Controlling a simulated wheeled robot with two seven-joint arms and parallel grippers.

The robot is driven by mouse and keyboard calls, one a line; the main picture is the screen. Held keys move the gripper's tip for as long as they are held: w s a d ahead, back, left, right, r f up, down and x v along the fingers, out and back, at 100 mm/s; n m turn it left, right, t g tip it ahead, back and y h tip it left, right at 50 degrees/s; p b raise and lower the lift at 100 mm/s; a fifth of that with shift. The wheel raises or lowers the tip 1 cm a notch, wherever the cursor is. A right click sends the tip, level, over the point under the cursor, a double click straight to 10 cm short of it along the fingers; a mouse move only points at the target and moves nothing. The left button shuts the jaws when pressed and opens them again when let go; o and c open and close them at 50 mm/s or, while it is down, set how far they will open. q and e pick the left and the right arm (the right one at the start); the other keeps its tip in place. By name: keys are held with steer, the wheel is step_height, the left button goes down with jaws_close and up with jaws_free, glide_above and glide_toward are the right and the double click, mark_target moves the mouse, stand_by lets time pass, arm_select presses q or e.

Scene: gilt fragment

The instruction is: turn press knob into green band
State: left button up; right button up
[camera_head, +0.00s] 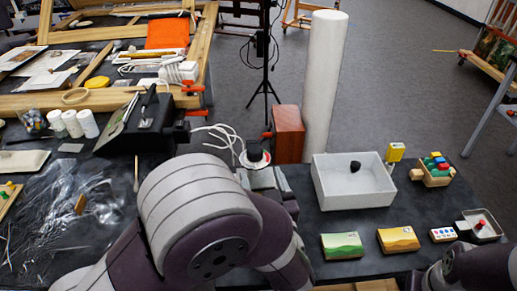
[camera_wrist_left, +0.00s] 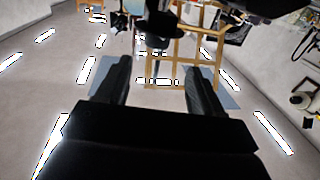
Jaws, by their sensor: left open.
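A black press knob (camera_head: 254,150) stands on a round white dial base (camera_head: 255,160), just beyond my left arm in the head view. A little red shows at the dial's rim; I cannot make out a green band or the pointer setting. My left arm's large grey and purple links cover the area in front of the dial. My left gripper (camera_wrist_left: 158,80) is open, its two dark fingers apart with nothing between them in the wrist view. Its fingers cannot be made out in the head view. Part of my right arm shows at the lower right, its gripper not visible.
A reddish wooden block (camera_head: 288,134) and a tall white column (camera_head: 325,85) stand behind the dial. A white bin (camera_head: 335,201) holding a black piece is to the right. A green box (camera_head: 342,246) and yellow box (camera_head: 398,240) lie in front of it. White cables curl left of the dial.

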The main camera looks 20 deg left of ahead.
mark_target(256, 157)
arm_select(q)
steer(key=x, duration=0.8)
steer(key=shift+w+a+f, duration=0.1)
steer(key=shift+w+f, duration=0.15)
steer(key=shift+w, duration=0.15)
steer(key=shift+w+a+f, duration=0.1)
steer(key=shift+w+a, duration=0.15)
steer(key=shift+w, duration=0.4)
steer(key=shift+s, duration=0.1)
steer(key=c, duration=1)
